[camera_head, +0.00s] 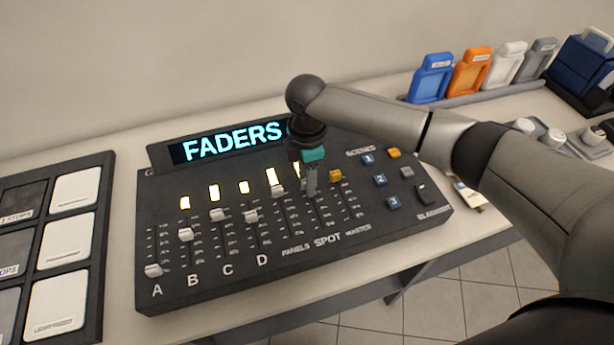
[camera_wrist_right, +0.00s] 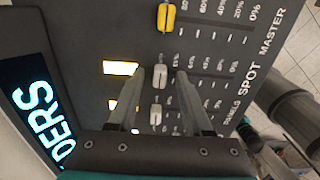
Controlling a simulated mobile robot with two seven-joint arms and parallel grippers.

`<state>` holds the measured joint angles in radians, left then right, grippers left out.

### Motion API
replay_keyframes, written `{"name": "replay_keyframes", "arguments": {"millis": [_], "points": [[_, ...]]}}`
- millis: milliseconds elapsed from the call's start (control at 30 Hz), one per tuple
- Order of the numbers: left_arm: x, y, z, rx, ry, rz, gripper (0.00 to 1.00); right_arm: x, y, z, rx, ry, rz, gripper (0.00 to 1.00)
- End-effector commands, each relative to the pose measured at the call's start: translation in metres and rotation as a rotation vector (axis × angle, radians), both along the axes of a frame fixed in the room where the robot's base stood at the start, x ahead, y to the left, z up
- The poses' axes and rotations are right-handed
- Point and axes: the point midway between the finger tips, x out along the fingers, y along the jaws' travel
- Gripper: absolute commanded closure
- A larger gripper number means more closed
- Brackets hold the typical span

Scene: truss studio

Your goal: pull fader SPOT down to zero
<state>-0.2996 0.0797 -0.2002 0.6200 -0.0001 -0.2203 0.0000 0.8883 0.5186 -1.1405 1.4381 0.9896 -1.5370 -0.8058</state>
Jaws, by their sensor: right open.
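The dark fader console (camera_head: 190,285) lies on the table, with SPOT lettered at its front edge between PANELS and MASTER. My right gripper (camera_head: 311,188) points down over the SPOT column and hides its cap in the head view. In the right wrist view the gripper (camera_wrist_right: 160,80) is open, with one finger on each side of the pale SPOT cap (camera_wrist_right: 159,80). The cap sits well up its slot, far from the 0% end. I cannot tell whether the fingers touch it. My left gripper is out of view.
The pale PANELS cap (camera_head: 277,191) and yellow MASTER cap (camera_head: 335,175) flank the SPOT column. Faders A to D are further left. A lit FADERS display (camera_head: 232,141) stands behind, and small buttons (camera_head: 380,180) are at right. A switch panel (camera_head: 95,250) stands left.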

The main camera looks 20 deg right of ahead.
Motion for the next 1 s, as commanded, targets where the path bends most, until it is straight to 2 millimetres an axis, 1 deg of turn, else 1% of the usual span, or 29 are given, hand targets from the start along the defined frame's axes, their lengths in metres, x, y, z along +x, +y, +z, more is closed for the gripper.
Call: {"name": "replay_keyframes", "arguments": {"millis": [200, 233, 600, 667, 1000], "points": [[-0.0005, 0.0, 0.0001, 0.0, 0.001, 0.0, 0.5, -0.0001, 0.0, -0.0005, 0.0, 0.0, 0.0, 0.5], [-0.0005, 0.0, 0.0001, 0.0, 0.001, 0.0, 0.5, -0.0001, 0.0, -0.0004, 0.0, 0.0, 0.0, 0.52], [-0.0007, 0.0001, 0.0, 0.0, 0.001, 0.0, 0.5, -0.0001, -0.0002, -0.0002, -0.001, 0.0, 0.0, 0.94], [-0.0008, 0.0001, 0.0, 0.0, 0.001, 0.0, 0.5, -0.0001, -0.0002, -0.0002, -0.001, 0.0, 0.0, 1.0], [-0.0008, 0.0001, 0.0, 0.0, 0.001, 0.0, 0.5, 0.0001, -0.0003, 0.0, -0.001, 0.0, 0.0, 1.0]]}}
